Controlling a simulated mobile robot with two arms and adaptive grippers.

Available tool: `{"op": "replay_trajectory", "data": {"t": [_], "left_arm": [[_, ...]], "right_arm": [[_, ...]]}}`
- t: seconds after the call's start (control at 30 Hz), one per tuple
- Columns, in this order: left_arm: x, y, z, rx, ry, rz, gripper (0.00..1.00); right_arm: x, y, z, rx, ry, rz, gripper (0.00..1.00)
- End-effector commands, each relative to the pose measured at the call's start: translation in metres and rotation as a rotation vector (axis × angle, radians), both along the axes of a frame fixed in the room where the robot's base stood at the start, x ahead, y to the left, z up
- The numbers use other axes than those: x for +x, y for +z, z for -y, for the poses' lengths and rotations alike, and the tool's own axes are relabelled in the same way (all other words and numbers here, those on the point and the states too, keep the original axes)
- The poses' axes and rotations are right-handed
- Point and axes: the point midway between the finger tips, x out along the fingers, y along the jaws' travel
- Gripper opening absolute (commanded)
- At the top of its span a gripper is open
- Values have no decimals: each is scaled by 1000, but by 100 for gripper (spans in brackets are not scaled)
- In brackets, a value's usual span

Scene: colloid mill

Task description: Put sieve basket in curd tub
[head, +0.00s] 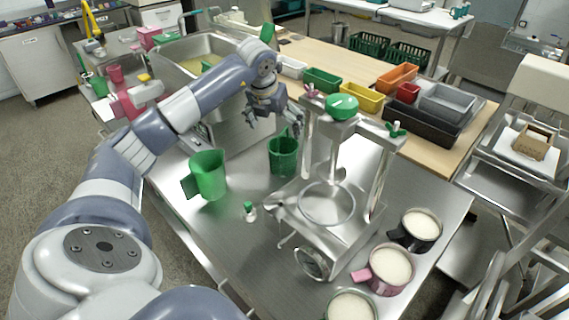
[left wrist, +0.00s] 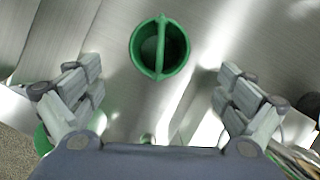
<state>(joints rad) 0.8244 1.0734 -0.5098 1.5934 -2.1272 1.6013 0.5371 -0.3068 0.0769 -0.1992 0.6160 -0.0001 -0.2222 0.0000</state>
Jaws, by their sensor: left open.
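A green round basket with a bar handle across its top, which I take for the sieve basket (head: 283,160), stands upright on the steel table. It also shows in the left wrist view (left wrist: 160,50), ahead of and between the open fingers. My left gripper (head: 273,123) is open and empty, just above and behind the basket in the head view, apart from it. A steel tub (head: 178,58) with yellowish contents, likely the curd tub, stands at the upper left, partly hidden behind my left arm. My right gripper is not in view.
A green jug (head: 208,176) stands left of the basket. A steel mill frame (head: 325,205) stands close on its right. A small bottle (head: 249,211) stands in front. Cups with white contents (head: 390,266) line the right front. Coloured bins (head: 362,97) sit behind.

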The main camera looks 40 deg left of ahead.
Motion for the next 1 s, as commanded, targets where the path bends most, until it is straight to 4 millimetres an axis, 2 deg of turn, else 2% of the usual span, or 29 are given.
{"op": "replay_trajectory", "data": {"t": [0.03, 0.2, 0.5, 0.77, 1.0], "left_arm": [[0, -12, 0, 0, 0, 0, 96], [1, -22, 0, 0, 0, 0, 96], [15, -60, -4, -4, 0, -4, 96], [23, -80, -7, -3, 1, -4, 96], [35, -112, -11, -2, 1, -2, 96]], "right_arm": [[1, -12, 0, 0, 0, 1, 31], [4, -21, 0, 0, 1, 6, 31], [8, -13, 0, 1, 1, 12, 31], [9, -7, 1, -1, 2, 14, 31], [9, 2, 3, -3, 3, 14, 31]]}}
